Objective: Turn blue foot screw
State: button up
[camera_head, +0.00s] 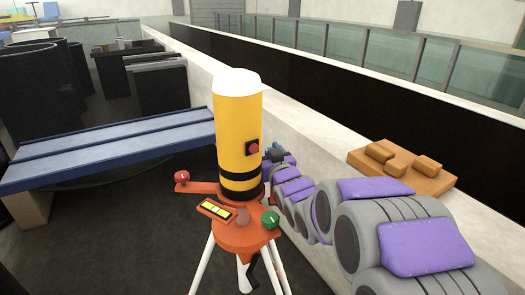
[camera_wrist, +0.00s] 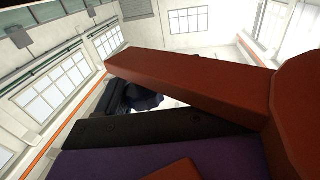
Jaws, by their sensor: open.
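A yellow cylinder with a white top (camera_head: 238,125) stands on an orange three-armed base (camera_head: 240,236) on white tripod legs. A red foot screw (camera_head: 181,177) is at the left and a green foot screw (camera_head: 270,219) at the right front. In the head view no blue foot screw can be clearly made out; the base's far side is behind the cylinder. My gripper (camera_head: 275,153) is small and partly hidden beside the cylinder's right side. In the wrist view an orange bar (camera_wrist: 190,82) crosses close above a black finger-like part (camera_wrist: 150,127). A dark bluish shape (camera_wrist: 143,97), possibly the blue screw, shows between them.
My grey and purple arm fills the lower right. A light wall (camera_head: 305,125) runs behind it, with an orange-brown block (camera_head: 400,170) on top. A blue beam (camera_head: 110,150) lies at left. Dark cylinders (camera_head: 38,90) stand at the far left.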

jog(key=d, duration=0.3)
jog(key=shift+s+r, duration=0.15)
jog(key=shift+r, duration=0.1)
jog(key=c, duration=0.3)
jog(key=shift+c, duration=0.8)
jog(key=shift+a+f, duration=0.1)
jog(key=shift+a, duration=0.7)
jog(key=c, duration=0.5)
jog(key=shift+d+f, duration=0.1)
jog(key=shift+d, duration=0.15)
jog(key=shift+a+f, duration=0.1)
jog(key=shift+f, duration=0.05)
jog(key=o, duration=1)
jog(key=shift+c, duration=0.2)
